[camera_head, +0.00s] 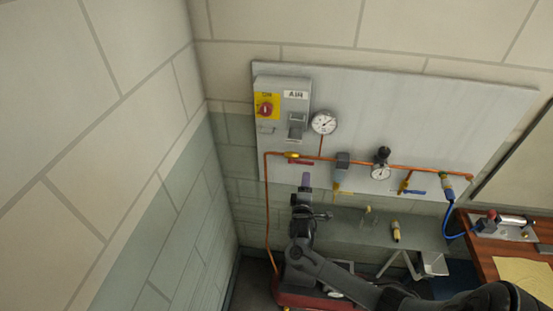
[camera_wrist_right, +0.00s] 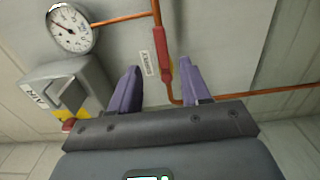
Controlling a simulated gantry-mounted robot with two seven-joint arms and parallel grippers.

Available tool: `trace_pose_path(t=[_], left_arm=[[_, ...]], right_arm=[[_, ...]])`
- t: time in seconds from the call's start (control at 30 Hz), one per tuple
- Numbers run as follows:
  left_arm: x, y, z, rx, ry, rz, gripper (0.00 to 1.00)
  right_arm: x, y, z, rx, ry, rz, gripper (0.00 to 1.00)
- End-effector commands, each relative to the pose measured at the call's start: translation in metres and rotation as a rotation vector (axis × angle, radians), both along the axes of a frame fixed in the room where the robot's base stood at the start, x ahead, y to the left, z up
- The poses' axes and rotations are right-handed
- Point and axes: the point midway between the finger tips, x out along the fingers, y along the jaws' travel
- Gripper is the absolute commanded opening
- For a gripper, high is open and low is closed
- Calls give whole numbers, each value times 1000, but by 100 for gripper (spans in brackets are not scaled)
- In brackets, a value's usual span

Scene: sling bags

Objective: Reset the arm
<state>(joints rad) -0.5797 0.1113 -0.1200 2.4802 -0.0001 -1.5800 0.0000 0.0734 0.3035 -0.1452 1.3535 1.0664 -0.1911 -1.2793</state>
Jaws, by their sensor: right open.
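My right gripper (camera_head: 306,179) is in front of the grey wall panel, below the copper pipe's left end. In the right wrist view my right gripper (camera_wrist_right: 163,72) has its two purple fingers spread apart, with nothing held between them. Beyond the fingertips is a red lever (camera_wrist_right: 161,50) along the copper pipe, beside a small white label (camera_wrist_right: 147,63). The red lever also shows in the head view (camera_head: 302,161), just above the gripper. Contact is not visible. My left gripper is in neither view.
The panel (camera_head: 425,110) carries a grey air box (camera_head: 294,92) with a red knob, a round gauge (camera_head: 323,122), a second gauge (camera_head: 380,172) and a blue-handled valve (camera_head: 414,191). A grey shelf (camera_head: 350,225) sits below. A wooden desk (camera_head: 484,257) stands right. A bare wall closes the left.

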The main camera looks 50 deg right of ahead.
Motion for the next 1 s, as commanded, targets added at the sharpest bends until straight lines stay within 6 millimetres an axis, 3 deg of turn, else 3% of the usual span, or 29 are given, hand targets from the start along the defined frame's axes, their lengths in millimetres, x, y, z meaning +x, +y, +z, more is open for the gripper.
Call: trace_pose_path(t=[0.13, 0.23, 0.37, 0.43, 0.57, 0.7, 0.77, 0.9, 1.0], left_arm=[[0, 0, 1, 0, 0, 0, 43], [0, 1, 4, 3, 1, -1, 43], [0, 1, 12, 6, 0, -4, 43], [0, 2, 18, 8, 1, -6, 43], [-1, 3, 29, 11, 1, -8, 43], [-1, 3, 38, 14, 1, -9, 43], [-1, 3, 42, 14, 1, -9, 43], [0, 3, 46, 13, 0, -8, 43], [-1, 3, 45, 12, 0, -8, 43]], right_arm=[[-5, 0, -5, 0, 13, 0, 47], [-19, 2, -19, 5, 48, 0, 47], [-53, 12, -48, 27, 115, 6, 47], [-72, 30, -57, 61, 135, 41, 47], [-96, 90, -72, 278, 172, 166, 47], [-119, 175, -69, 667, 179, 281, 47], [-131, 215, -57, 846, 189, 311, 47], [-162, 290, -11, 1191, 244, 308, 47], [-182, 320, 20, 1335, 285, 255, 47]])
